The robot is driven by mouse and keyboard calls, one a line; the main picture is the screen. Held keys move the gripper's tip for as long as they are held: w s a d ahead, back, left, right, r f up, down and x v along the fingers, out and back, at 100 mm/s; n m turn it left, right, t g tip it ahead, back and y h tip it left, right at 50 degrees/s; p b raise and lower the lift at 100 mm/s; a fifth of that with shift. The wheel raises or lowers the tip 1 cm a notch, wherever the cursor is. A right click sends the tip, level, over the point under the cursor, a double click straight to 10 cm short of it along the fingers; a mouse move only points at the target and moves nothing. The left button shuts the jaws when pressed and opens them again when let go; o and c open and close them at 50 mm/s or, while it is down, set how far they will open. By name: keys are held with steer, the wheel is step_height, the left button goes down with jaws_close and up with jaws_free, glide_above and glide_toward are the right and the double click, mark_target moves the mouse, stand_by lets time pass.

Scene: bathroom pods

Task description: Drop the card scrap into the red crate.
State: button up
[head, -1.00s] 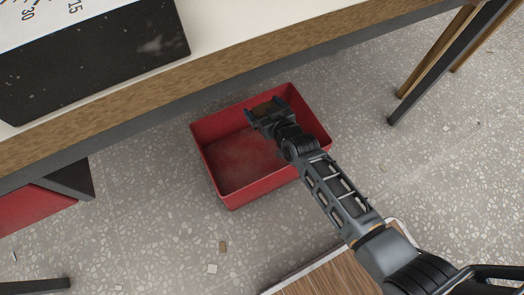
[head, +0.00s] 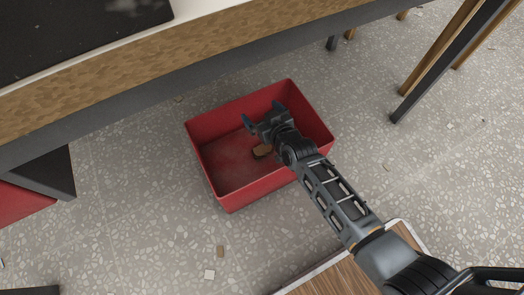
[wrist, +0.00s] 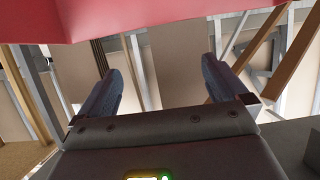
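The red crate (head: 222,178) stands on the floor below the edge of a worktop. A red crate wall (wrist: 160,20) fills the top of that view.
A worktop with a wooden edge (head: 250,62) runs along the far side of the crate. Table legs (head: 440,60) stand at the right. A wood-topped surface (head: 350,275) is at the bottom. The speckled floor (head: 130,210) left of the crate is mostly clear.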

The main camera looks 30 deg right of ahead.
steer(key=p+v, duration=0.2)
steer(key=v, duration=0.6)
steer(key=shift+p, duration=0.3)
steer(key=shift+w, duration=0.1)
